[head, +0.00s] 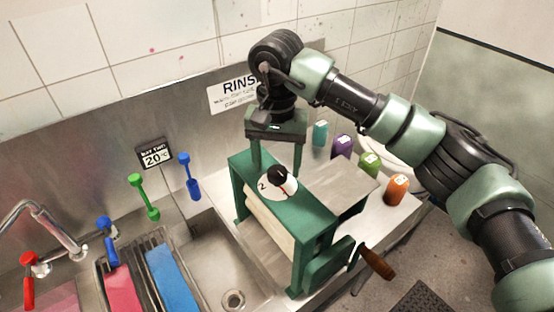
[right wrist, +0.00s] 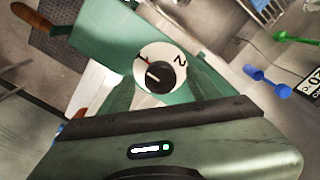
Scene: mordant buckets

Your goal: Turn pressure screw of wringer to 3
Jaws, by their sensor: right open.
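The green wringer (head: 318,215) stands on the steel sink unit, with pale rollers under its top beam. On the beam sits the pressure screw, a black knob (head: 278,175) on a white dial (head: 264,189). The dial shows a "2" and a red mark; other figures are hidden or unreadable. In the right wrist view the knob (right wrist: 160,75) has a white line pointing left, near the red mark but not clearly on it. My right gripper (head: 277,168) is open above the dial, its fingers on either side of the knob. I cannot tell if they touch it. My left gripper is out of view.
The wringer's wooden crank handle (head: 377,262) sticks out front right. Several coloured bottles, including an orange one (head: 397,189), stand behind to the right. Sink basins with a tap (head: 45,222) and blue and green levers (head: 145,198) lie to the left.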

